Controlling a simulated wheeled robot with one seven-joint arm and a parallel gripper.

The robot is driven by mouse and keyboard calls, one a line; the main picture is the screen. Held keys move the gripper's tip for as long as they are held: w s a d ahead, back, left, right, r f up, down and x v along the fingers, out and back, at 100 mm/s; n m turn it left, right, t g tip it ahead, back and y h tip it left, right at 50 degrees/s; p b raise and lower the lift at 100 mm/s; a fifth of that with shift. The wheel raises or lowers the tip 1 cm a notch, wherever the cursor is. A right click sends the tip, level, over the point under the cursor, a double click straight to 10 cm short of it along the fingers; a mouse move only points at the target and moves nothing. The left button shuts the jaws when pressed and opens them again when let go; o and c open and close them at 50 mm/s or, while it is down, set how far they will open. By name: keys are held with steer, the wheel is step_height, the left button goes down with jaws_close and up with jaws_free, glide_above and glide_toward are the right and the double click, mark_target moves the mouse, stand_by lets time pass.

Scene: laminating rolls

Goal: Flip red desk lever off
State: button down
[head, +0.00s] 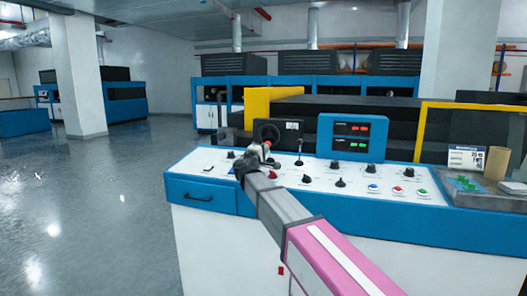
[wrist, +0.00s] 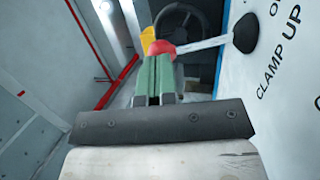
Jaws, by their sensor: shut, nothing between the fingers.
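The red lever shows in the wrist view as a red knob (wrist: 160,47) on a pale rod that runs right to a black round base (wrist: 246,33) on the white panel, by the printed words "CLAMP UP". My gripper (wrist: 154,72) has green fingers that are shut and empty, with their tips right at the knob's lower edge. I cannot tell whether they touch it. In the head view my gripper (head: 262,158) is over the left part of the desk (head: 215,165), and the red knob (head: 266,144) shows small beside it.
Black knobs, a thin upright stick (head: 299,150) and coloured buttons (head: 397,189) stand on the desk to the right. Open floor (head: 80,210) lies to the left.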

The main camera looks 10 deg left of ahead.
steer(key=shift+w+r+g+y, duration=0.3)
steer(key=shift+w+r+g, duration=0.65)
steer(key=shift+w+g, duration=0.25)
steer(key=shift+w+d+r+n+g+y, duration=0.1)
steer(key=shift+w+r+n+g+y, duration=0.1)
steer(key=shift+w+g, duration=0.3)
steer(key=shift+w+r+n+g+y, duration=0.1)
steer(key=shift+w+r+n+g, duration=0.15)
steer(key=shift+g, duration=0.35)
steer(key=shift+w+d+r, duration=0.1)
steer(key=shift+w+r, duration=0.1)
steer(key=shift+w, duration=0.9)
steer(key=shift+w, duration=0.15)
steer(key=shift+r, duration=0.1)
steer(key=r+v, duration=0.2)
steer(key=v, duration=1.2)
steer(key=shift+r, duration=0.2)
steer(key=shift+w, duration=0.15)
